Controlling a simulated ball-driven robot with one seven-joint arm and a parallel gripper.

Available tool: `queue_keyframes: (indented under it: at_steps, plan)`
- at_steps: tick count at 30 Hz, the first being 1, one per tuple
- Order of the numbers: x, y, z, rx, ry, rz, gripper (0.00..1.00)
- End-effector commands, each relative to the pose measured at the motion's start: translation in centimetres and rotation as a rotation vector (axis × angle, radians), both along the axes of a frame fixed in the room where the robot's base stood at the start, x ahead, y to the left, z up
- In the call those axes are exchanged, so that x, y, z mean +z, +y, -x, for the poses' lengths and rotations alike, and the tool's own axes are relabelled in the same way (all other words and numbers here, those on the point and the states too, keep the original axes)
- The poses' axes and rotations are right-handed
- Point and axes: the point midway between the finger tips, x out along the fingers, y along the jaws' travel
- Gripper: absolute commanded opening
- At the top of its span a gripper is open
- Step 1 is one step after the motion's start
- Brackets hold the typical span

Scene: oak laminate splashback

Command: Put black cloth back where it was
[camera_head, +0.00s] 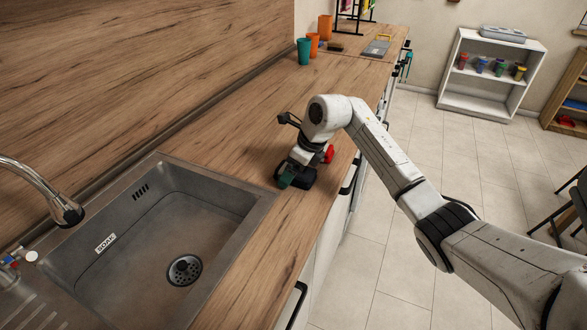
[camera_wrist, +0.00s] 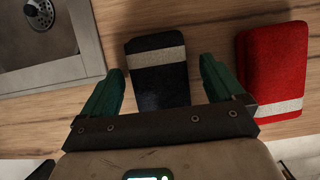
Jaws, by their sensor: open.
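In the wrist view the black cloth (camera_wrist: 158,82), folded with a light grey stripe, lies on the wooden counter between the two green fingers of my gripper (camera_wrist: 158,85). The fingers are open, one on each side of it. In the head view my gripper (camera_head: 294,180) is low over the counter just right of the sink, and a dark part of the black cloth (camera_head: 308,178) shows beside it, mostly hidden. A red cloth (camera_wrist: 272,70) with a pale stripe lies to the right in the wrist view. It also shows behind my gripper in the head view (camera_head: 329,153).
A steel sink (camera_head: 262,200) with a faucet (camera_head: 45,185) is left of my gripper. Green (camera_head: 304,51) and orange (camera_head: 325,27) cups stand at the counter's far end, near a grey board (camera_head: 377,47). The counter between (camera_head: 235,130) is clear.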

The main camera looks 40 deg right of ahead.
Motion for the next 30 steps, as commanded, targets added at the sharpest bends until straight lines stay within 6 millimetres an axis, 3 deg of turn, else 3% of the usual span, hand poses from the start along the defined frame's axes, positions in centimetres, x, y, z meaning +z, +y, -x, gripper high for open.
queue_keyframes:
  at_steps: [5, 18, 24, 30]
  plan:
    - [1.9, -0.4, 0.7, -0.001, -0.004, 0.003, 0.95]
    - [9.5, -1.4, 3.7, 0.002, -0.002, 0.002, 0.95]
    - [10.9, -1.6, 4.4, 0.001, 0.000, 0.000, 0.95]
    - [11.1, -1.6, 4.4, 0.002, 0.000, -0.001, 0.95]
